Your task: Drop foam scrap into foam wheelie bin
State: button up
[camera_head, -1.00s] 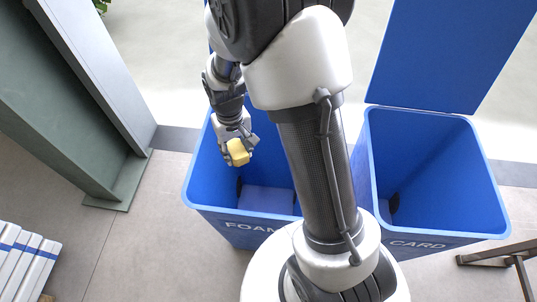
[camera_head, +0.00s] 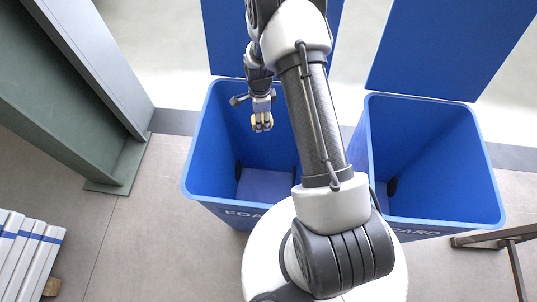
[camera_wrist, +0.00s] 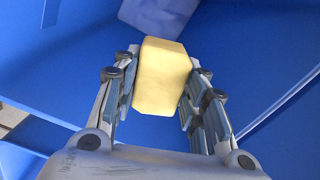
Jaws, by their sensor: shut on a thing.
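A yellow foam scrap (camera_wrist: 162,76) is a small block held between the two fingers of my gripper (camera_wrist: 160,88) in the wrist view. In the head view my gripper (camera_head: 262,122) is over the open mouth of the blue foam wheelie bin (camera_head: 203,150), with bits of yellow showing at the fingertips. The fingers point down toward the bin's inside. The bin's lid is swung open at the back. Its front label is partly hidden by my arm. The bin's blue walls also fill the wrist view (camera_wrist: 60,60).
A second open blue bin labelled CARD (camera_head: 490,190) stands to the right. A grey-green steel frame (camera_head: 120,165) stands to the left. White boards with blue bands (camera_head: 30,250) lie at lower left. A brown metal stand (camera_head: 500,237) is at lower right.

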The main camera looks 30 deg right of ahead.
notch_tip(320, 180, down, 6)
jog(key=b, duration=0.3)
dwell(0.3)
jog(key=o, duration=0.8)
jog(key=shift+r, duration=0.1)
notch_tip(320, 180, up, 12)
jog(key=shift+f, duration=0.1)
dwell(0.5)
